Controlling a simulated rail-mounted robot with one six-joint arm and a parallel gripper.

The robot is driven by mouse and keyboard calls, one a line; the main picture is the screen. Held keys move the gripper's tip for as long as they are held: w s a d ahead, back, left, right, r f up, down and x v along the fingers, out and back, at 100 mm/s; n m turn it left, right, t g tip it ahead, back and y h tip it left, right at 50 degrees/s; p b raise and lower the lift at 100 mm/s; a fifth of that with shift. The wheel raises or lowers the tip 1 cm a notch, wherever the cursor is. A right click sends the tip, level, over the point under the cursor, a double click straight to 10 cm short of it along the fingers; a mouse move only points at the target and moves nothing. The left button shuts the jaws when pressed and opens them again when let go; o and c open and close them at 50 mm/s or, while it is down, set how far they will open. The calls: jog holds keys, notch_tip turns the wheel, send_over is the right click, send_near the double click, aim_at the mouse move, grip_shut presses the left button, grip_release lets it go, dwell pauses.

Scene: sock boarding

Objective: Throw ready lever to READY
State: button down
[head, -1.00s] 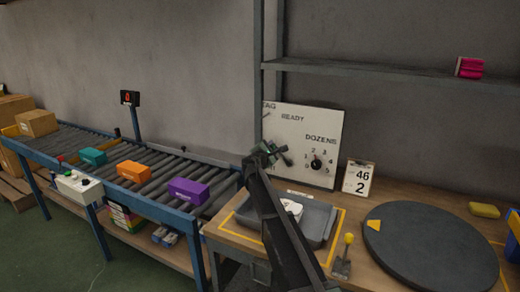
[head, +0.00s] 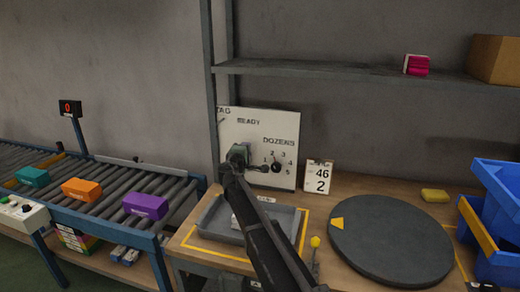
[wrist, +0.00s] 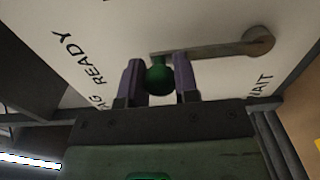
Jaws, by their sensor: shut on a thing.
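The white board (head: 228,168) stands upright at the back of the bench, with the printed words TAG and READY, and DOZENS above a black dial (head: 276,167). In the wrist view the ready lever (wrist: 215,49) is a metal bar running left from a round pivot. Its green ball knob (wrist: 158,80) sits between the purple fingers of my gripper (wrist: 160,82), which is shut on it. The READY word (wrist: 84,65) is left of the knob; the WAIT word (wrist: 261,86) is right, below the pivot. In the head view my gripper (head: 240,155) hides the knob.
A grey tray (head: 222,236) lies below the board. A yellow-knobbed lever (head: 315,243), a card reading 46 and 2 (head: 319,177) and a dark turntable (head: 392,242) are to the right. A roller conveyor with boxes is left, and blue bins (head: 502,190) are far right.

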dwell(0.3)
jog(key=c, duration=0.8)
grip_release()
jog(key=shift+c, duration=0.2)
jog(key=v, duration=1.1)
jog(key=shift+d, duration=0.1)
